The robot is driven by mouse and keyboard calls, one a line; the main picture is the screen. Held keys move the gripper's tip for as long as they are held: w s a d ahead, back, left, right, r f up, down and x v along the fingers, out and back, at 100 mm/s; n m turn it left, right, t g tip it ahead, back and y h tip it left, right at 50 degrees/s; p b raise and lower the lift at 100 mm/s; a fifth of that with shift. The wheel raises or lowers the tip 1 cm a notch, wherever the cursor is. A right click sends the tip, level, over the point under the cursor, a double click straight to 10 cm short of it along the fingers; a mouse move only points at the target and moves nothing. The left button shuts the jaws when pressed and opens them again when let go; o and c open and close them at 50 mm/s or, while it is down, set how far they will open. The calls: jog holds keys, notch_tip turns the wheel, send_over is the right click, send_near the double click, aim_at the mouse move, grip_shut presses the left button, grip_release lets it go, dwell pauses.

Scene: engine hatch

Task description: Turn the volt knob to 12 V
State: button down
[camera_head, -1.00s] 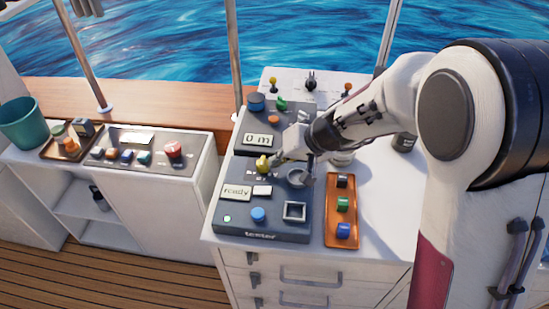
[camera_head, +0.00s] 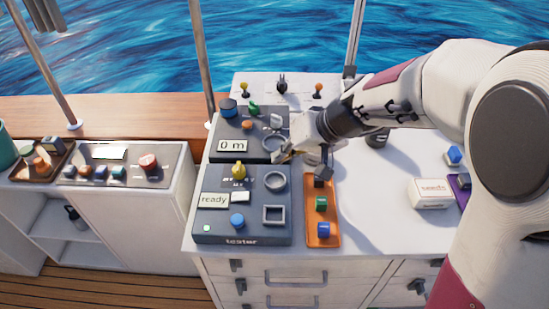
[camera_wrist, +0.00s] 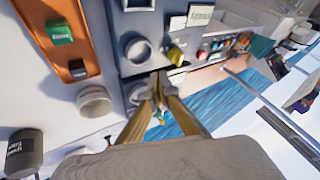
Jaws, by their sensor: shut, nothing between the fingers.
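The tester (camera_head: 241,242) is a dark grey panel on the white counter. Its yellow knob (camera_head: 239,170) stands at the upper left of the panel, above a small dark scale too small to read. The knob also shows in the wrist view (camera_wrist: 176,54), just beyond my fingertips. My gripper (camera_head: 284,156) is to the right of the knob, apart from it, near the panel's back edge. In the wrist view my fingertips (camera_wrist: 158,82) are together with nothing between them. The knob's exact setting cannot be told.
A round ring (camera_head: 275,180) and a square socket (camera_head: 274,215) stand on the tester. A "ready" display (camera_head: 212,200) and blue button (camera_head: 237,221) are near. An orange tray (camera_head: 322,240) with several blocks lies right. Behind is another panel showing "0 m" (camera_head: 231,146).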

jog(key=shift+v, duration=1)
jog(key=shift+s+a+m, duration=0.1)
jog(key=shift+m, duration=0.2)
jog(key=s+d+r+m+h, duration=0.1)
jog(key=s+d+r+h, duration=0.2)
jog(key=s+d, duration=0.5)
jog(key=s+d+r+m+t+h, duration=0.1)
jog(key=s+d+r+h, duration=0.2)
jog(key=s+d, duration=0.5)
jog(key=shift+s+t, duration=0.3)
jog(key=shift+s, duration=3.8)
jog(key=c, duration=2.8)
grip_release()
